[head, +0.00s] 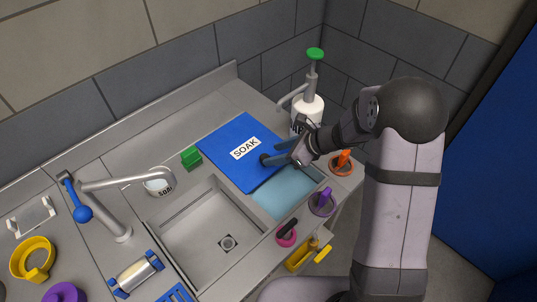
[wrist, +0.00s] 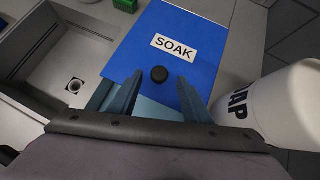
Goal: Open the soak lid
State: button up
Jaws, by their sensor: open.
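The soak lid (head: 232,168) is a flat blue panel with a white SOAK label, lying over the right end of the counter. A light-blue surface (head: 285,192) shows uncovered in front of its near edge. The lid also fills the middle of the wrist view (wrist: 140,45), with a round black knob (wrist: 159,74) on it. My gripper (head: 277,158) is open over the lid's near right part. In the wrist view its two blue fingers (wrist: 160,92) point at the knob, which sits between and slightly beyond the tips. I cannot tell whether they touch it.
A white soap pump bottle (head: 309,108) with a green top stands close right of my gripper. An empty sink (head: 200,235) lies left of the soak area. A green block (head: 191,157) and a soap dish (head: 159,182) stand behind the sink. Coloured holders (head: 322,203) line the front right edge.

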aim_at(264, 156)
jog(key=shift+x, duration=2.1)
grip_shut()
jog(key=shift+w+a, duration=0.1)
